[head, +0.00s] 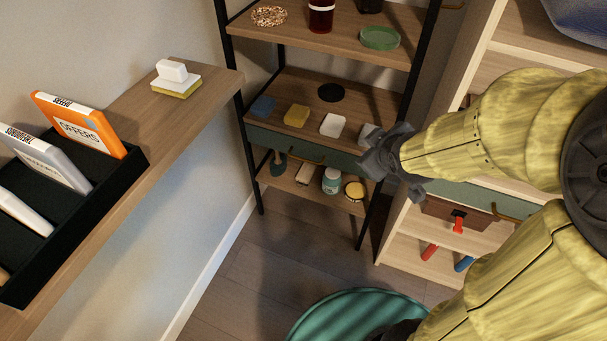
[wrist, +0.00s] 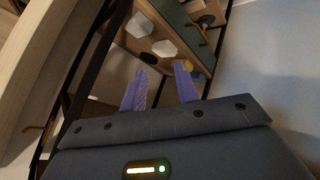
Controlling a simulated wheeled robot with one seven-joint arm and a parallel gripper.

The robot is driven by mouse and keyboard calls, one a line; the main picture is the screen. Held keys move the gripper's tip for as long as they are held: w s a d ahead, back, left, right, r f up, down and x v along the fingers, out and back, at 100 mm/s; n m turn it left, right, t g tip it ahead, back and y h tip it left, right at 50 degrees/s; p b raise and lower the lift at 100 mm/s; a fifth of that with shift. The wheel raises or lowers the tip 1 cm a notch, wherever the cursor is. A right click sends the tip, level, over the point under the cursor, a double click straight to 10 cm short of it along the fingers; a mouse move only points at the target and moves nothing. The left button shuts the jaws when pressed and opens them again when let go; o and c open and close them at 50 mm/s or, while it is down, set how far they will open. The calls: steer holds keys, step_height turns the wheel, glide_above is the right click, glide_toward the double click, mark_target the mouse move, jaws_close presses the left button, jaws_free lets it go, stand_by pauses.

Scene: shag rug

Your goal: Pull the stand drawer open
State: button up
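The stand (head: 240,120) is a black-framed shelf unit with wooden boards. Its drawer (head: 263,138) has a dark green front with a brass handle (head: 300,155), sits under the middle shelf and looks closed. The green front (wrist: 176,14) also shows at the top of the wrist view. My gripper (head: 368,160) is by the right end of the drawer, in front of the stand's right post, and hides that end. In the wrist view its two purple fingers (wrist: 161,72) are spread apart with nothing between them. The handle is apart from the fingers.
Several small blocks, including a yellow one (head: 296,116), and a black disc (head: 331,92) lie on the middle shelf. A pale wooden cabinet (head: 398,225) stands close on the right. A wall shelf (head: 190,105) juts out on the left. Floor (head: 270,270) is clear before the stand.

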steer(key=w+a+f+n+t+y+b, duration=0.1)
steer(key=a+f+n+t+y+b, duration=0.1)
steer(key=f+n+b, duration=0.2)
steer(key=a+f+n+t+y+b, duration=0.1)
steer(key=a+f+n+y+b, duration=0.1)
steer(key=f+b, duration=0.9)
steer(key=w+a+f+n+t+y+b, duration=0.1)
steer(key=a+f+n+b, duration=0.3)
steer(key=b, duration=1.3)
step_height(320, 180, down, 4)
steer(key=shift+w+a+r+n+t+y+b, duration=0.2)
steer(key=shift+w+n+t+y+b, duration=0.3)
steer(key=shift+n+t, duration=0.4)
steer(key=shift+s, duration=0.15)
steer(key=p, duration=1.1)
glide_toward(304, 160)
steer(key=p+x, duration=0.1)
steer(key=x, duration=0.9)
steer(key=shift+w+f, duration=0.2)
steer(key=shift+w, duration=0.05)
